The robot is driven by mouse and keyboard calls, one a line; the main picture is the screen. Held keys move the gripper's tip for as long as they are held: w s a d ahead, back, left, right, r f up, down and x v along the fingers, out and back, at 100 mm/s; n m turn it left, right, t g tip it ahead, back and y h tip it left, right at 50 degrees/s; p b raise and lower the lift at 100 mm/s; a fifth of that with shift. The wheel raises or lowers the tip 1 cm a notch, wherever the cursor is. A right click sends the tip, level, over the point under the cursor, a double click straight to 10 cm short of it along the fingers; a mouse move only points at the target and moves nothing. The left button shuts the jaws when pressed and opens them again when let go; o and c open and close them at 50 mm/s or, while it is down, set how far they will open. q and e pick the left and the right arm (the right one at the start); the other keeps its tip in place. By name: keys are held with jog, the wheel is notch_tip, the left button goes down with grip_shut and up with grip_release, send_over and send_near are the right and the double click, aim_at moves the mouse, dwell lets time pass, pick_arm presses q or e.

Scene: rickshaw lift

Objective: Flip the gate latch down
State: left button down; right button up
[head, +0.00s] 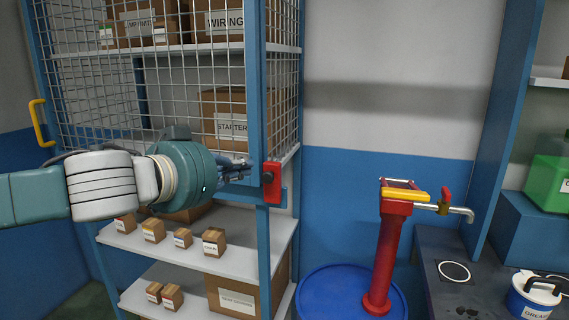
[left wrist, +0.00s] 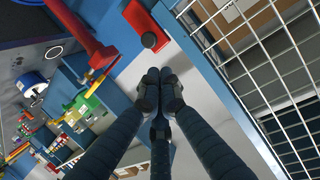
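The gate latch (head: 271,185) is a red block with a round knob, mounted on the blue post at the right edge of the wire-mesh gate (head: 100,100). In the left wrist view the red latch (left wrist: 148,30) shows above the fingertips on a blue plate. My left gripper (head: 240,170) is just left of the latch in the head view. Its fingertips (left wrist: 160,88) are drawn together with nothing visible between them. In the left wrist view a gap separates them from the latch. My right gripper is in neither view.
Shelves with cardboard boxes (head: 214,242) stand behind and below the gate. A red hand pump (head: 388,250) on a blue drum (head: 325,295) stands right of the latch. A yellow handle (head: 38,122) is at far left. The wall between latch and pump is clear.

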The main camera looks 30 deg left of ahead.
pick_arm(q)
jog(key=p, duration=0.5)
send_near(276, 163)
jog(key=w, duration=0.2)
jog(key=p+x, duration=0.1)
jog(key=x, duration=0.2)
jog(key=shift+a, duration=0.15)
jog(key=shift+w+f+p, duration=0.35)
jog(key=shift+w+f, duration=0.05)
jog(key=shift+w, duration=0.15)
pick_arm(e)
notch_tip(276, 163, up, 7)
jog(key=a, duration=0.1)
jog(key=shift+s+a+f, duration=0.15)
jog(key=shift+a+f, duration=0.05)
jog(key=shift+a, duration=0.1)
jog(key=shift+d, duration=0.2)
